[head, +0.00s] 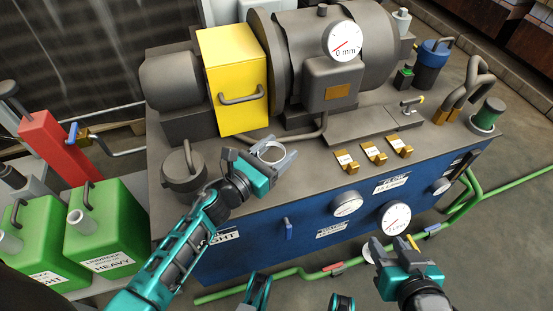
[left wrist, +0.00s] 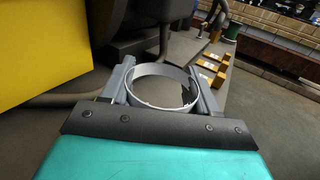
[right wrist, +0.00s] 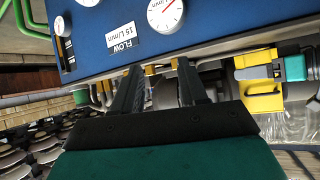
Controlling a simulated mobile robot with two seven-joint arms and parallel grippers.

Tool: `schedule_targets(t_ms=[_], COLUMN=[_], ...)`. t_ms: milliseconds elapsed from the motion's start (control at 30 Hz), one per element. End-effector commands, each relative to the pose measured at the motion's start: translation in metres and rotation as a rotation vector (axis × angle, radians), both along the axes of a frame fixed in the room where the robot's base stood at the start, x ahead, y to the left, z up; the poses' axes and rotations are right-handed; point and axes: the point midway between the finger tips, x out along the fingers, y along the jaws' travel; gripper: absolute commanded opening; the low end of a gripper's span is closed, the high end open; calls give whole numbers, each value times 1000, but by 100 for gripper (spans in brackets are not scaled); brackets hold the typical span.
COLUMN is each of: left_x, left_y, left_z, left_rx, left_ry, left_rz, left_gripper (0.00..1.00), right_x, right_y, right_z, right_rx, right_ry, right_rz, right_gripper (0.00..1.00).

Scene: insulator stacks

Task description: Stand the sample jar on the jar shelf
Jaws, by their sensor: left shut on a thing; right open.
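The sample jar (head: 270,146) is a clear, pale, open-topped round vessel. My left gripper (head: 273,157) is shut on it over the front part of the machine's grey deck. In the left wrist view the jar (left wrist: 160,71) sits between the two fingers, its round rim facing the camera; its lower part is hidden. I cannot tell how far its base is above the deck. My right gripper (head: 392,243) is open and empty in front of the blue panel; its apart fingers also show in the right wrist view (right wrist: 160,78). I cannot make out which surface is the jar shelf.
Brass taps (head: 374,152) with white tags stand right of the jar. A yellow box (head: 233,75) and grey motor housing (head: 290,60) stand behind it. A lidded grey pot (head: 184,174) is at left. Green cans (head: 103,225) stand far left. Green pipes (head: 300,272) run in front.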

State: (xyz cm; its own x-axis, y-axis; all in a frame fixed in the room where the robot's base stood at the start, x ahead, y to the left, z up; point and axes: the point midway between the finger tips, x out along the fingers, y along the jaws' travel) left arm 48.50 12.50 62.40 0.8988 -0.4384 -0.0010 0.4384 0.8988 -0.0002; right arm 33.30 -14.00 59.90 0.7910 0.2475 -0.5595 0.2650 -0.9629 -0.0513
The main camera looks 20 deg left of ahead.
Motion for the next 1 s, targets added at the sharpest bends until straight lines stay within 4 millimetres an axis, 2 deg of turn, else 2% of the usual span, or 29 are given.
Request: schedule_targets(t_ms=[33, 100, 300, 467, 500, 767, 1000], left_x=[0, 0, 0, 0, 0, 0, 0], left_y=[0, -1, 0, 0, 0, 0, 0], left_z=[-13, -17, -16, -21, -21, -19, -19], left_rx=[-3, -4, -1, -1, 0, 0, 0], left_ry=[0, 0, -2, -2, -1, 0, 0], left_rz=[1, 1, 0, 0, 0, 0, 0], left_gripper=[28, 28, 28, 28, 61, 85, 85], right_x=[0, 1, 3, 3, 3, 3, 3], right_y=[2, 3, 5, 5, 6, 5, 5], right_z=[-7, -5, 0, -5, -5, -2, -1], right_rx=[3, 8, 8, 9, 10, 8, 7], right_ry=[1, -1, -4, -5, -4, -7, -8], right_rz=[1, 5, 8, 9, 10, 11, 11], right_gripper=[43, 43, 43, 43, 43, 43, 43])
